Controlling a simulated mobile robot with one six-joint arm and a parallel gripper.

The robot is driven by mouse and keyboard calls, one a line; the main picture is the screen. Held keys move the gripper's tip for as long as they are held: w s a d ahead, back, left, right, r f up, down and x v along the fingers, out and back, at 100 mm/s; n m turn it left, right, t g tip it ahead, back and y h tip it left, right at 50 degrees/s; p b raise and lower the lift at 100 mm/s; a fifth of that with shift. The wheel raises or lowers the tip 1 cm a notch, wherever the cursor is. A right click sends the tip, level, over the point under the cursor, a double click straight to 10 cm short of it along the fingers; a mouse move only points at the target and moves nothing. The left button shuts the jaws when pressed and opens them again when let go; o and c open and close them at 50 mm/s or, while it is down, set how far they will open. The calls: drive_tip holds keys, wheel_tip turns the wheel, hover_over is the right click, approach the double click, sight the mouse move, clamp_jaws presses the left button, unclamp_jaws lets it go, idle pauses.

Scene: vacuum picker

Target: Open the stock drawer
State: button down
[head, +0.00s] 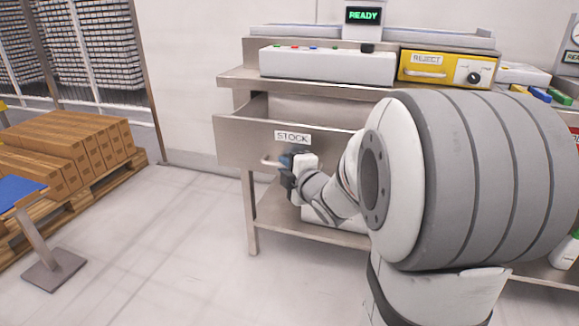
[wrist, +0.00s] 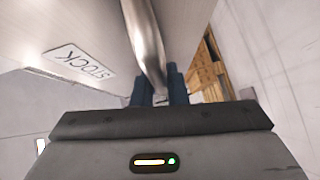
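The stock drawer (head: 235,142) is in the head view, under the workbench top. It stands partly pulled out, and part of its inside shows behind the front panel. Its label (head: 293,137) reads STOCK; the label (wrist: 85,61) also shows in the wrist view. My gripper (head: 287,161) is at the bar handle (head: 268,162) on the drawer front. In the wrist view the metal handle (wrist: 145,38) runs between the two blue fingers of my gripper (wrist: 160,88), which look shut on it. My arm hides the right part of the drawer front.
The workbench (head: 250,77) carries a white box (head: 325,66) and a yellow REJECT drawer unit (head: 440,67). A pallet of cardboard boxes (head: 75,145) and a blue-topped stand (head: 42,240) are at the left. The floor before the drawer is clear.

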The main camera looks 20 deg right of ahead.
drive_tip(key=c, duration=1.8)
unclamp_jaws()
drive_tip(key=shift+w+a+r, duration=0.1)
drive_tip(key=shift+w+a, duration=0.05)
drive_tip(key=shift+a, duration=0.05)
drive_tip(key=o, duration=0.3)
drive_tip(key=shift+d, duration=0.2)
drive_tip(key=shift+o, duration=0.2)
drive_tip(key=shift+s, duration=0.3)
drive_tip(key=s+d+p, duration=0.1)
drive_tip(key=s+p, duration=0.1)
drive_tip(key=s, duration=0.5)
drive_tip(key=shift+r, duration=0.45)
drive_tip(key=shift+r+p, duration=0.1)
drive_tip(key=shift+p, duration=0.2)
